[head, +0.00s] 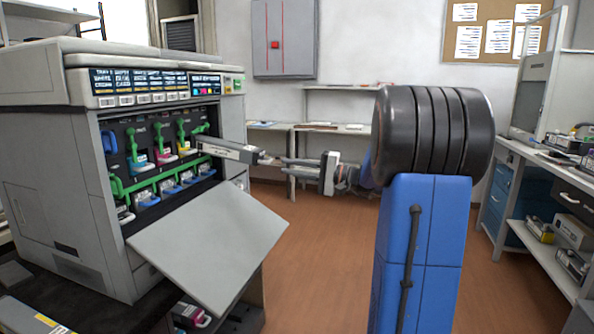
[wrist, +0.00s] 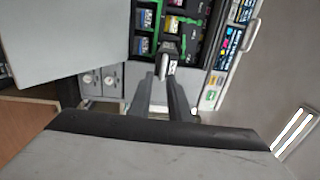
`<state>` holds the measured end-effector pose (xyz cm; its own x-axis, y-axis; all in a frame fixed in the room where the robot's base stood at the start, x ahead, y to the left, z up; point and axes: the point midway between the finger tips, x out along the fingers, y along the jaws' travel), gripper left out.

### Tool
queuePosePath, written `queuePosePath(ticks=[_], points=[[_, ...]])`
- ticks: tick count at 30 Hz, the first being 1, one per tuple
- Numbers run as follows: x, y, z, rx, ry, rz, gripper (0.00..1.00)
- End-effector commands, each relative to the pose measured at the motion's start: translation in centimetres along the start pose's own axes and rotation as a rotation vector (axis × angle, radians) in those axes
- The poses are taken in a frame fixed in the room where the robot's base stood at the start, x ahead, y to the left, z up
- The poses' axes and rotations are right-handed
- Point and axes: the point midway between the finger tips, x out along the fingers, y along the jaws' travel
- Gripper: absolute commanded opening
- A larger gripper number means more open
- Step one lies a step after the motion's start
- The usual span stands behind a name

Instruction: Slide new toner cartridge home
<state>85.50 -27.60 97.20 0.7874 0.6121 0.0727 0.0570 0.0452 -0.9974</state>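The new toner cartridge (head: 228,149) is a long grey box. It sticks out of the rightmost upper slot of the printer (head: 60,170), with its inner end hidden in the bay. Its small outer end points right, towards my gripper (head: 284,162). The fingers are apart, with their tips close to that end; a narrow gap seems to show between them in the head view. In the wrist view my gripper (wrist: 162,80) has its two dark fingers spread, with the cartridge's end (wrist: 164,66) just beyond and between the tips. Contact is hard to judge.
The printer's open grey front door (head: 210,240) slopes down below the bay. Green levers and several coloured cartridges (head: 160,157) fill the other slots. A shelf (head: 330,127) stands behind, a workbench (head: 545,170) at right. The floor (head: 310,270) between is clear.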

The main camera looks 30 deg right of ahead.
Motion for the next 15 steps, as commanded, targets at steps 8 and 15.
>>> queuePosePath(ticks=[8, 15], points=[[3.5, -0.2, 0.1, -0.001, -0.004, 0.000, 0.17], [6.0, -0.4, 0.1, 0.000, -0.003, 0.001, 0.17]])
